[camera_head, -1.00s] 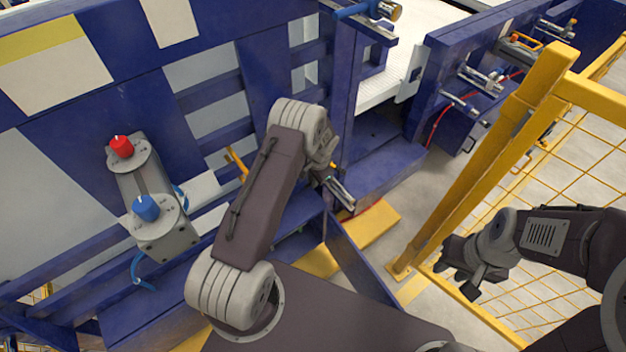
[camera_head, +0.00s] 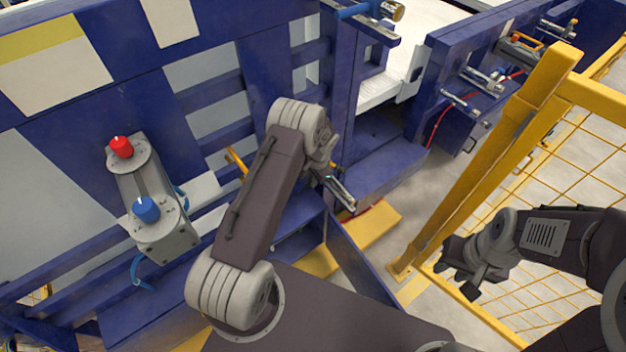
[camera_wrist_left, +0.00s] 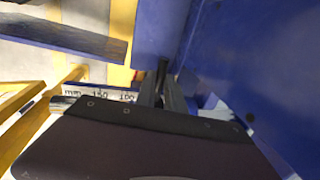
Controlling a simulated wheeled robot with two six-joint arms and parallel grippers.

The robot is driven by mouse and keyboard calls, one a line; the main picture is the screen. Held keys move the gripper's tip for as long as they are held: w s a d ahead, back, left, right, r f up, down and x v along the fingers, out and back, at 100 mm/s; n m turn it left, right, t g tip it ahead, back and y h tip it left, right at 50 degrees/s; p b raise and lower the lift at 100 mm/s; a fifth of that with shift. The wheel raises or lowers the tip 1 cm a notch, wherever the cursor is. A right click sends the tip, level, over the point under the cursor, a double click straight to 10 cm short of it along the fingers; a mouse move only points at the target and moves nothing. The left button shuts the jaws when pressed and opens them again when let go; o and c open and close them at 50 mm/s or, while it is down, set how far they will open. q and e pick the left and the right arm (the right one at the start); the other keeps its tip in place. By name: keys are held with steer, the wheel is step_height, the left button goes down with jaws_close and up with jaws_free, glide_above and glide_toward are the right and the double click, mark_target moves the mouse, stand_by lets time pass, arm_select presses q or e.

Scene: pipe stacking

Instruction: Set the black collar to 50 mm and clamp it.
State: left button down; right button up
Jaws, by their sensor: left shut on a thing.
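My left gripper (camera_head: 345,194) reaches down beside the blue frame in the middle of the head view. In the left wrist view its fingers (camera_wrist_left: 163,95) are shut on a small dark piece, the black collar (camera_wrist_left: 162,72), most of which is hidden. A pale scale (camera_wrist_left: 100,94) marked mm, 150 and 100 runs left from the fingers. Its lower numbers and the collar's exact reading are hidden behind the gripper. The clamp cannot be made out. My right gripper (camera_head: 462,272) hangs empty in front of the yellow mesh fence, and its finger gap is unclear.
A grey box with a red knob (camera_head: 121,147) and a blue knob (camera_head: 146,208) is on the left. Blue frame walls close in around my left gripper. A yellow fence post (camera_head: 480,165) stands between my arms.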

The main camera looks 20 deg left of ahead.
arm_select(q)
steer(key=c, duration=1.4)
jaws_free()
steer(key=shift+c, duration=0.2)
steer(key=v, duration=0.9)
steer(key=shift+p, duration=0.35)
steer(key=shift+r, duration=0.1)
